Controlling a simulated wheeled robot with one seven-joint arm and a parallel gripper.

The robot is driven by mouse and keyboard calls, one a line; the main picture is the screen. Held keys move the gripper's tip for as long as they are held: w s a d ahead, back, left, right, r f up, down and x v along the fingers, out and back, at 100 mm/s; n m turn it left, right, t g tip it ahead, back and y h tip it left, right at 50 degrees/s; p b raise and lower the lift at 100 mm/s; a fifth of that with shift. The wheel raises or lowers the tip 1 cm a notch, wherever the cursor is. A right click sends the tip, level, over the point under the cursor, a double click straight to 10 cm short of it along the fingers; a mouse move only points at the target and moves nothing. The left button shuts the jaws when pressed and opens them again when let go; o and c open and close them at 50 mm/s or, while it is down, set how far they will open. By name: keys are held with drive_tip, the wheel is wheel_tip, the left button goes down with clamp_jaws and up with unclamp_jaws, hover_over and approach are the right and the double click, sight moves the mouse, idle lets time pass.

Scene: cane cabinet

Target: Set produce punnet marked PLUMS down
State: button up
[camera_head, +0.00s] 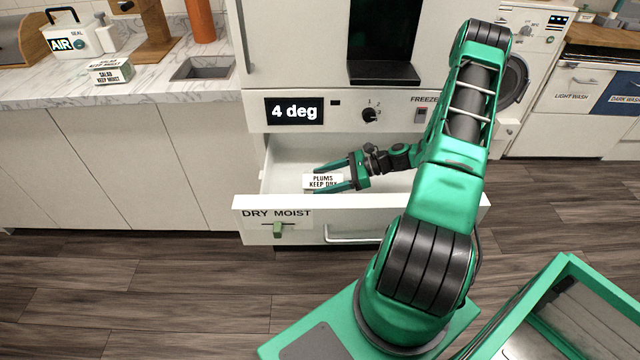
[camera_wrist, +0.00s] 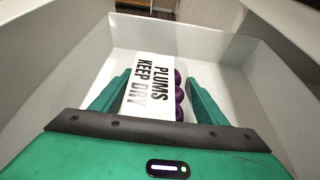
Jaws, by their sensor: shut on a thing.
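The plums punnet (camera_head: 322,181) carries a white label reading "PLUMS KEEP DRY". It is inside the open white drawer (camera_head: 390,212) below the freezer panel. In the wrist view the punnet (camera_wrist: 152,88) shows its label and several dark purple plums along its right side. My gripper (camera_head: 336,176) reaches down into the drawer, and its green fingers are shut on the punnet from both sides. In the wrist view the fingers (camera_wrist: 157,98) flank it, with the drawer walls around them. Whether the punnet's underside touches the drawer floor is hidden.
A display (camera_head: 294,111) reads "4 deg". A salad punnet (camera_head: 110,72) labelled "KEEP MOIST" sits on the marble counter. The rest of the drawer looks empty.

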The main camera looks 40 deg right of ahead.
drive_tip(key=shift+f, duration=0.45)
drive_tip(key=shift+f, duration=0.1)
drive_tip(key=o, duration=1.3)
drive_tip(key=v, duration=1.2)
drive_tip(key=shift+s+a, duration=0.1)
